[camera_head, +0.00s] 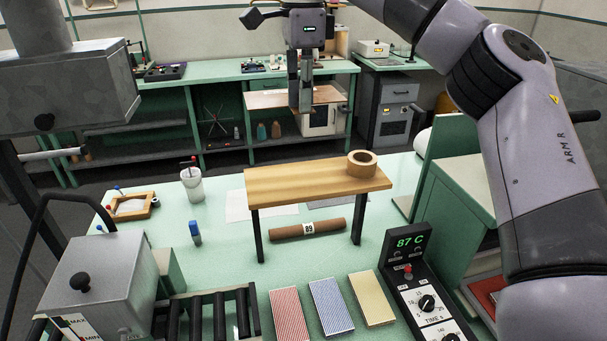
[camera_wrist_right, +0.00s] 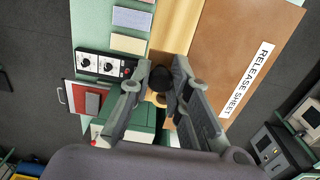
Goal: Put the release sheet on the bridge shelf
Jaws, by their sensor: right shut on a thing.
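The release sheet (camera_head: 268,99) is a flat brown sheet in the air beyond the bridge shelf in the head view. Its white label reads RELEASE SHEET in the right wrist view (camera_wrist_right: 238,65). My right gripper (camera_head: 300,106) is shut on the sheet's edge; its fingers also show in the right wrist view (camera_wrist_right: 172,100). The bridge shelf (camera_head: 300,184) is a wooden board on dark legs over the green table. It shows partly beside the sheet in the right wrist view (camera_wrist_right: 178,25). My left gripper is out of view.
A tape roll (camera_head: 362,164) stands on the shelf's right end; the rest of its top is clear. A brown roll tagged 89 (camera_head: 308,229) lies underneath. A timer panel reading 87 C (camera_head: 412,270) and several coloured pads (camera_head: 331,305) are in front. A white cup (camera_head: 192,187) stands left.

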